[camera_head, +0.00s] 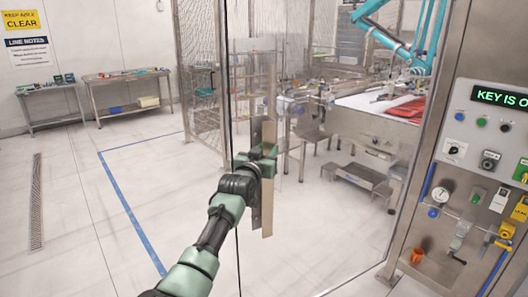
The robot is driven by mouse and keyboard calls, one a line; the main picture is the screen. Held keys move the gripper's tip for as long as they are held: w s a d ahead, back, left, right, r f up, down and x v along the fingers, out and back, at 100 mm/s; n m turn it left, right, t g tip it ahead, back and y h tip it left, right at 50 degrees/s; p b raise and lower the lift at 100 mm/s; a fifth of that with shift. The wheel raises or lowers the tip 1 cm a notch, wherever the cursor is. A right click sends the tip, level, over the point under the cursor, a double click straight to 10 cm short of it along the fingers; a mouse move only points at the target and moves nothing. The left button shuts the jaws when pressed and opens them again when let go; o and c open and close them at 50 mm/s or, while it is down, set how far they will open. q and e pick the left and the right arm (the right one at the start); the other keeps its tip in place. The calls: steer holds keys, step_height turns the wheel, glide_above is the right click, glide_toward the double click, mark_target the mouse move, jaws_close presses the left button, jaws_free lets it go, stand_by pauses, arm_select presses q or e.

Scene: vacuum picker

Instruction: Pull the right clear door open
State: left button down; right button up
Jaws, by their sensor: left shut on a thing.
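The right clear door (330,215) is a tall transparent panel, and the machine cell shows through it. A flat vertical metal handle (267,210) is fixed near the panel's left edge. My left gripper (262,160) comes up from the bottom of the head view and is shut on this handle, around its middle. The fingertips are partly hidden by the handle and the wrist. I cannot tell how far the door stands from its frame. My right gripper is not in view.
A control panel (485,150) with a green lit display, knobs and valves stands at the right. Behind the glass are a teal robot arm (385,35) and metal steps (358,178). Open floor with a blue line (130,212) lies to the left.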

arm_select(q)
steer(key=c, duration=1.3)
jaws_free()
steer(key=shift+d+r, duration=0.4)
steer(key=shift+r, duration=0.15)
steer(key=shift+c, duration=0.2)
steer(key=o, duration=0.5)
steer(key=shift+d, duration=0.2)
steer(key=shift+a+f, duration=0.1)
steer(key=shift+f, duration=0.4)
steer(key=b+v, duration=0.1)
steer(key=v, duration=0.6)
steer(key=shift+s+a+r+b, duration=0.1)
steer(key=shift+s+b, duration=0.25)
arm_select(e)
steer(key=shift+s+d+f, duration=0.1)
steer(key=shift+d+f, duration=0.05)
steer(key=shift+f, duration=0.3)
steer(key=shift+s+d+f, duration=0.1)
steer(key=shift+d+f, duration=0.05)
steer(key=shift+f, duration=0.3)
